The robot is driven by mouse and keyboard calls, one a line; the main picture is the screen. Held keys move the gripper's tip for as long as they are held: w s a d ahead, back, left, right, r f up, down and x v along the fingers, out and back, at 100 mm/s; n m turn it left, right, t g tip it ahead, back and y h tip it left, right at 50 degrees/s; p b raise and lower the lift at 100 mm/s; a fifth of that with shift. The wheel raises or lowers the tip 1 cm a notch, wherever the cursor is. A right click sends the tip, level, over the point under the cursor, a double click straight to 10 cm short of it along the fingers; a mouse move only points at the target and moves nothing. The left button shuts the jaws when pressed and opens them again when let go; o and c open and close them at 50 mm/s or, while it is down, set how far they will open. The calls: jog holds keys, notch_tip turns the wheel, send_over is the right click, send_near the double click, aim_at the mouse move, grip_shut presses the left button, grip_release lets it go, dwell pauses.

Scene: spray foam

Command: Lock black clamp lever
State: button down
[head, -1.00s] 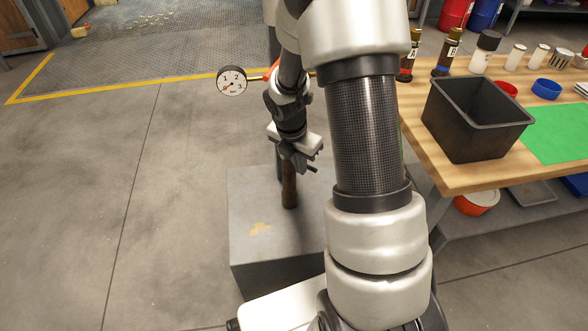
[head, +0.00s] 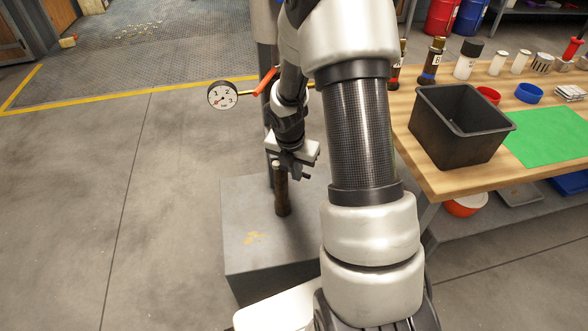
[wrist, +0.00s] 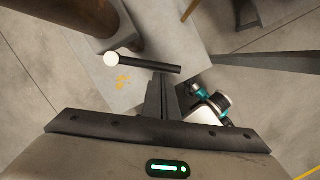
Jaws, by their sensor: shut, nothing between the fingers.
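The black clamp lever (wrist: 150,65) shows in the wrist view as a dark rod with a pale round end at its left. It lies just beyond my fingertips in the picture; I cannot tell whether they touch it. My gripper (wrist: 161,82) has its two fingers together with nothing between them. In the head view my gripper (head: 284,166) is above the grey block, close to the top of a brown upright cylinder (head: 282,195). In that view the lever is hard to make out, largely hidden by my gripper and arm.
A pressure gauge (head: 222,95) and a red handle (head: 265,81) are behind my arm. The grey block (head: 240,225) stands on the floor. At right is a wooden bench (head: 440,180) with a black bin (head: 455,145) and bottles. The floor at left is clear.

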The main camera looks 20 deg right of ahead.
jog(key=d+n+p, duration=0.1)
jog(key=p, duration=0.1)
jog(key=d+n+p, duration=0.1)
jog(key=p, duration=0.1)
jog(key=shift+w+r+n+y, duration=0.3)
jog(key=shift+w+r, duration=0.1)
jog(key=shift+w+d+f+n+t+y+p, duration=0.2)
jog(key=shift+w+d+n+p, duration=0.5)
jog(key=shift+p, duration=1.2)
jog(key=shift+w+d+f+n+t+y+p, duration=0.15)
jog(key=shift+w+d+n+p, duration=0.2)
jog(key=shift+w+n+p, duration=0.8)
jog(key=shift+s+d+p, duration=0.1)
jog(key=shift+s+p, duration=0.15)
jog(key=shift+p, duration=0.55)
jog(key=shift+s, duration=0.1)
